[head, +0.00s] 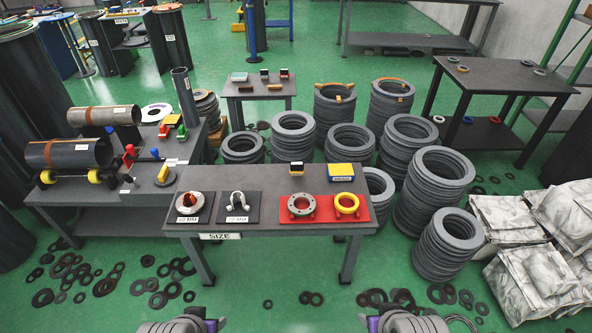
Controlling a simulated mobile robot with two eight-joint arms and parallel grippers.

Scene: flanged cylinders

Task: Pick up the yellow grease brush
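No thing is plain to me as the yellow grease brush. A small black-topped block (296,168) with pale sides and a thin yellowish band stands at the back of the near table (270,215); it may be a brush, but it is too small to tell. To its right lies a flat yellow block with blue edges (341,172). On the small back table, a small dark block with yellow (264,74) stands beside a dark block with red (284,73). Only grey and purple parts of my arms show at the bottom edge; neither gripper's fingers show.
Stacks of grey rings (435,205) crowd the right. The left bench (75,215) holds cylinders and coloured-handled tools. Loose rings litter the floor.

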